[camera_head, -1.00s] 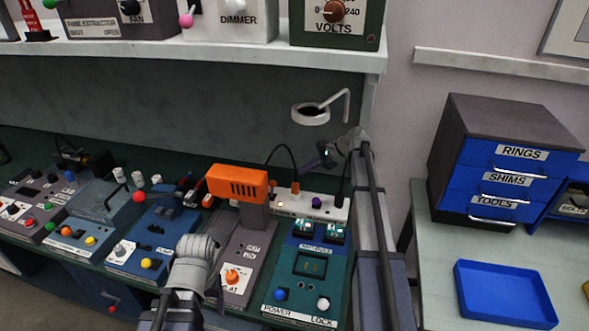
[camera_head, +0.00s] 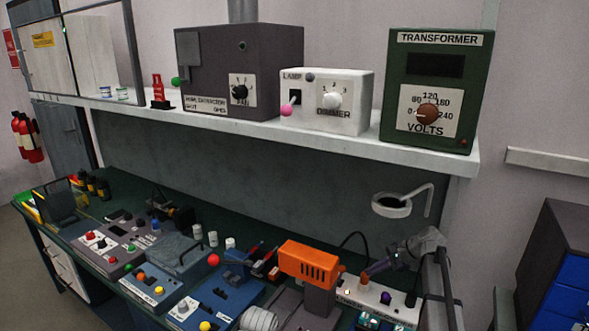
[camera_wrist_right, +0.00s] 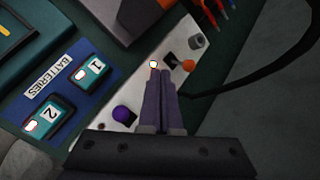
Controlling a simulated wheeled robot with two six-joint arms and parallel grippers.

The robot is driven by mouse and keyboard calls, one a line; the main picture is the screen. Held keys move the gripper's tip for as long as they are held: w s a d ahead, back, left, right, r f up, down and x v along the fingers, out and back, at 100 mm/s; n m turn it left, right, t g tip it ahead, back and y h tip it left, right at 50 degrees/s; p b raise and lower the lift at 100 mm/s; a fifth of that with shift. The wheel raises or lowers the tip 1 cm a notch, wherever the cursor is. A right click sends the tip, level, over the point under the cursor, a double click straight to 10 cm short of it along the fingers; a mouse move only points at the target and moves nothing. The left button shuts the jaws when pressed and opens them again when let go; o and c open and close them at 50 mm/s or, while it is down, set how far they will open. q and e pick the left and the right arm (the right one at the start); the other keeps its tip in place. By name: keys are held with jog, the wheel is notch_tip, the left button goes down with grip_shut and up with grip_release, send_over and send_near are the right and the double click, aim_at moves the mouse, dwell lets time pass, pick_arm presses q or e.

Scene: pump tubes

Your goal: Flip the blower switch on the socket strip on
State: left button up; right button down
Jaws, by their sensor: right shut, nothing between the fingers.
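The white socket strip (camera_head: 378,303) lies on the bench right of the orange boxy tool (camera_head: 308,262). In the right wrist view the strip (camera_wrist_right: 145,96) has an orange-knobbed lever (camera_wrist_right: 189,65) on a dark slot, and a purple knob (camera_wrist_right: 122,114). No blower label is readable. My right gripper (camera_head: 367,271) is shut and empty over the strip. In the wrist view its fingertips (camera_wrist_right: 160,74) are just left of the orange knob, beside a small lit indicator (camera_wrist_right: 153,64). Whether they touch the lever, I cannot tell. My left gripper is not in view.
A ring lamp (camera_head: 391,206) hangs above the strip. A black cable (camera_wrist_right: 270,75) curves right of the fingers. The battery panel (camera_wrist_right: 62,88) lies left of the strip. The shelf (camera_head: 440,155) with instruments runs above the bench. Blue drawers (camera_head: 565,280) stand at the right.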

jog(key=s+a+f+n+g+h, duration=0.1)
jog(key=s+a+f+n+h, duration=0.1)
jog(key=s+a+n, duration=0.5)
jog(key=s+a+f+n+g+h, duration=0.1)
jog(key=s+a+f+n+h, duration=0.15)
jog(key=s, duration=0.75)
jog(key=s+a+f+n+g+h, duration=0.1)
jog(key=s+a+n+h, duration=0.1)
jog(key=s+a+n, duration=0.55)
jog(key=s+a+n+g+h, duration=0.1)
jog(key=s+a+n+h, duration=0.1)
jog(key=s+a, duration=0.4)
jog(key=shift+s+a+n, duration=0.35)
jog(key=shift+a+n, duration=0.05)
jog(key=shift+a, duration=0.5)
jog(key=shift+r, duration=0.1)
